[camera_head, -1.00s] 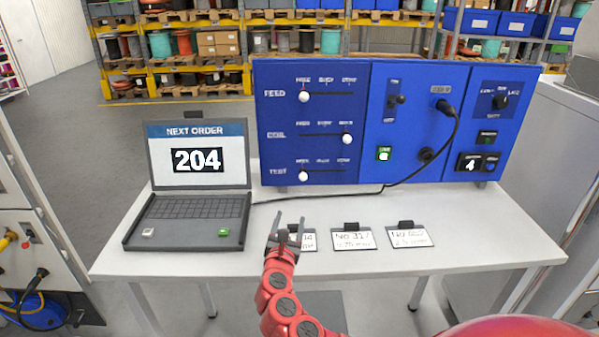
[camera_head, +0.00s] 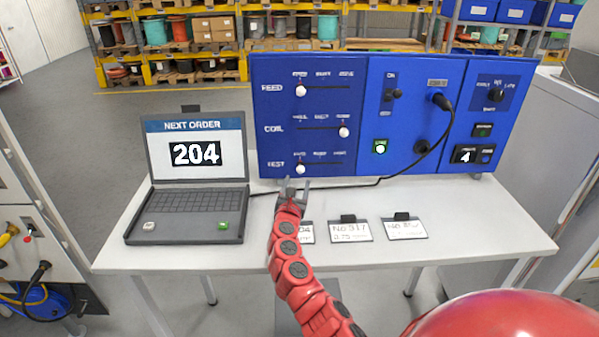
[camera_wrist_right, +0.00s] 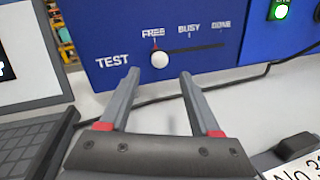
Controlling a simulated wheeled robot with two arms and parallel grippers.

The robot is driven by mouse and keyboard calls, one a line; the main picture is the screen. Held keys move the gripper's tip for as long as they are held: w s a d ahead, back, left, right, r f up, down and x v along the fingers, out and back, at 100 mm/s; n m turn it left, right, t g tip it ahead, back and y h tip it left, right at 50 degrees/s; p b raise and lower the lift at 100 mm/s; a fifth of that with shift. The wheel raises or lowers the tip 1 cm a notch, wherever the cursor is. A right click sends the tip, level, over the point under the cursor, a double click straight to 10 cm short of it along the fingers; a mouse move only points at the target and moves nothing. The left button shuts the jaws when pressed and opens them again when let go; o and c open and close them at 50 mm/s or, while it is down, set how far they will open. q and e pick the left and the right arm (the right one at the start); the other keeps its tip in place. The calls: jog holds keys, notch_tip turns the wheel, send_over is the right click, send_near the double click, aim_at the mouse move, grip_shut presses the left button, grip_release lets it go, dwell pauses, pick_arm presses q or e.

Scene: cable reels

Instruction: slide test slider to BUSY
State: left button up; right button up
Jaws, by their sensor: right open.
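The TEST slider's white knob (camera_head: 300,169) sits at the left end of its slot, low on the blue panel (camera_head: 375,70). In the right wrist view the knob (camera_wrist_right: 159,60) is under the FREE label, with BUSY and another label to its right. My right gripper (camera_head: 293,184) is just below and in front of the knob. In the right wrist view its two fingers (camera_wrist_right: 158,78) are spread, with the knob beyond and between their tips, apart from them. Nothing is held. My left gripper is not in view.
A laptop (camera_head: 195,215) showing 204 stands to the left on the white table (camera_head: 450,220). Label cards (camera_head: 350,230) lie in front of the panel, one partly hidden by my arm. A black cable (camera_head: 400,178) runs along the panel's foot. FEED and COIL sliders are above TEST.

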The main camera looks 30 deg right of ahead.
aim_at(300, 172)
jog(key=x, duration=0.4)
jog(key=shift+s, duration=0.1)
jog(key=shift+b+x, duration=0.35)
jog(key=shift+x, duration=0.65)
jog(key=shift+a, duration=0.1)
grip_shut()
dwell(0.5)
